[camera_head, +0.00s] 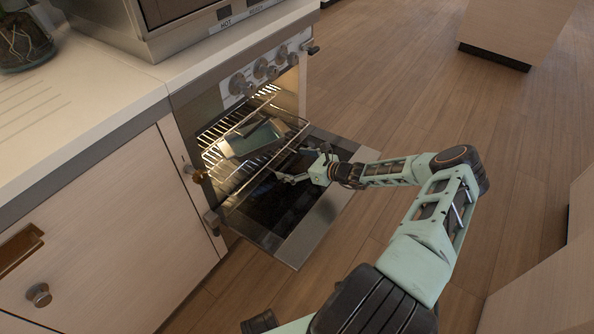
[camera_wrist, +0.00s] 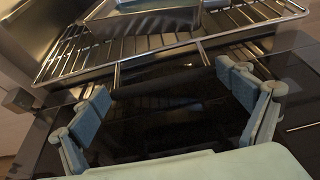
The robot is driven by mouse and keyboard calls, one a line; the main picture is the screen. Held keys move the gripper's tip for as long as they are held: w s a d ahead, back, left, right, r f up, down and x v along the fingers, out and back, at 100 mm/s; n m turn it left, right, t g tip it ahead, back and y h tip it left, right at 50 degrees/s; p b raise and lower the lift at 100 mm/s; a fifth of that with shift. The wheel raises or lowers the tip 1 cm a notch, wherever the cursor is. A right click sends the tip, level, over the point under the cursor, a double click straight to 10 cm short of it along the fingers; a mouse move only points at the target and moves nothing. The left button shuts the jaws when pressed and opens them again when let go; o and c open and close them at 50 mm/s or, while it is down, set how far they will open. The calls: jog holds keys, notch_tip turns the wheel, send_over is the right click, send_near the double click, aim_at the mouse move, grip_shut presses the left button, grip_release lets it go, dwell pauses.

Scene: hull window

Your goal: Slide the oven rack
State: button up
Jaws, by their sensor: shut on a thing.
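The oven rack (camera_head: 222,186) is a wire rack, pulled partly out of the lit oven above the lowered door. In the wrist view the rack's front rail (camera_wrist: 198,43) crosses the top. Two thin rods run from it to a dark bar-shaped rack handle (camera_wrist: 160,86). My gripper (camera_head: 304,166) is at the front of the rack. A rectangular metallic pan (camera_head: 252,141) sits on the rack.
The open oven door (camera_head: 318,222) lies flat below the rack. Oven knobs (camera_head: 262,68) line the panel above. Cabinets with knobs (camera_head: 38,294) stand at left under a pale counter (camera_head: 75,105). The wooden floor (camera_head: 420,95) in front of the oven is clear.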

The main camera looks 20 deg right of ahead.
aim_at(268, 150)
jog(key=w+a+b, duration=0.1)
jog(key=w+a, duration=0.1)
jog(key=w, duration=0.1)
jog(key=w+a+b, duration=0.2)
jog(key=w, duration=0.2)
jog(key=w+a+b, duration=0.1)
jog(key=w+a, duration=0.2)
jog(key=shift+w+a+f, duration=0.1)
jog(key=shift+w+f, duration=0.05)
jog(key=shift+w, duration=0.25)
jog(key=shift+w+a+b, duration=0.25)
jog(key=shift+w+b, duration=0.1)
jog(key=shift+w, duration=0.1)
jog(key=shift+w+a+r, duration=0.1)
jog(key=shift+w+r, duration=0.05)
jog(key=shift+r, duration=0.1)
jog(key=o, duration=1.4)
jog(key=shift+w+a, duration=0.1)
jog(key=shift+f, duration=0.1)
jog(key=shift+s+d, duration=0.3)
jog(key=v, duration=1.1)
jog(key=shift+s+r, duration=0.15)
jog(key=shift+r, duration=0.05)
